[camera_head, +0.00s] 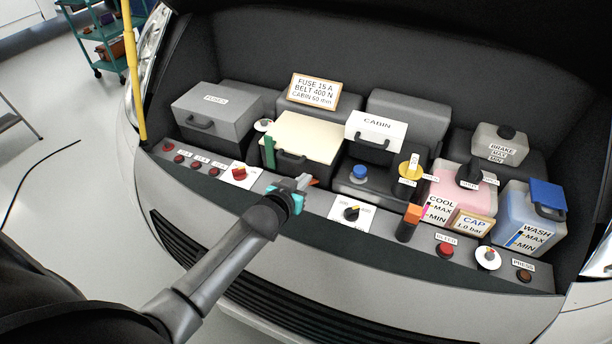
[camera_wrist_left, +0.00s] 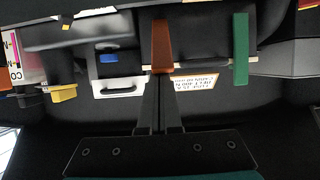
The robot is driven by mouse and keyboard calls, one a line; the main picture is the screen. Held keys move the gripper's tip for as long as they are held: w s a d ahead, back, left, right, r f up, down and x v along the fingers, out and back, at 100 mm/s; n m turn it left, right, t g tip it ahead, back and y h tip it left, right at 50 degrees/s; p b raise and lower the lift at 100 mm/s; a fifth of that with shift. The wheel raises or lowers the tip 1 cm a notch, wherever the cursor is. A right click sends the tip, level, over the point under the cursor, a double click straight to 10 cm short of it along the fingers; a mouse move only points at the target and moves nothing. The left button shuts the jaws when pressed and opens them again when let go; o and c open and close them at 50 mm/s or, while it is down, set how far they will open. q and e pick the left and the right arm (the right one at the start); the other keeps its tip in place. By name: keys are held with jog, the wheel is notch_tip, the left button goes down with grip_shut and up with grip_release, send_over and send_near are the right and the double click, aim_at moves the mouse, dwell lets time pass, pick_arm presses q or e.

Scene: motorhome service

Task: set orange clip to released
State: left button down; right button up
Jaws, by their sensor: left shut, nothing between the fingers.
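The orange clip (camera_head: 314,182) is a narrow upright strip at the front edge of the cream-topped box (camera_head: 308,135), mostly hidden behind my left gripper (camera_head: 303,180) in the head view. In the left wrist view the orange clip (camera_wrist_left: 162,42) stands straight ahead of the left gripper's fingertips (camera_wrist_left: 160,78). The fingers are shut with nothing between them, and the tips overlap the clip's end in the picture. I cannot tell whether they touch it. A matching green clip (camera_head: 269,152) stands at the box's left side. My right gripper is not in view.
An orange-topped lever (camera_head: 411,215) stands right of the dial. A blue cap (camera_head: 360,172), a CABIN box (camera_head: 376,128) and a grey FUSES box (camera_head: 216,108) are nearby.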

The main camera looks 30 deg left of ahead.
pick_arm(q)
jog(key=shift+s+f+t, duration=0.1)
jog(key=shift+f+t, duration=0.05)
jog(key=shift+t, duration=0.15)
jog(key=shift+w+f, duration=0.1)
jog(key=shift+w, duration=0.65)
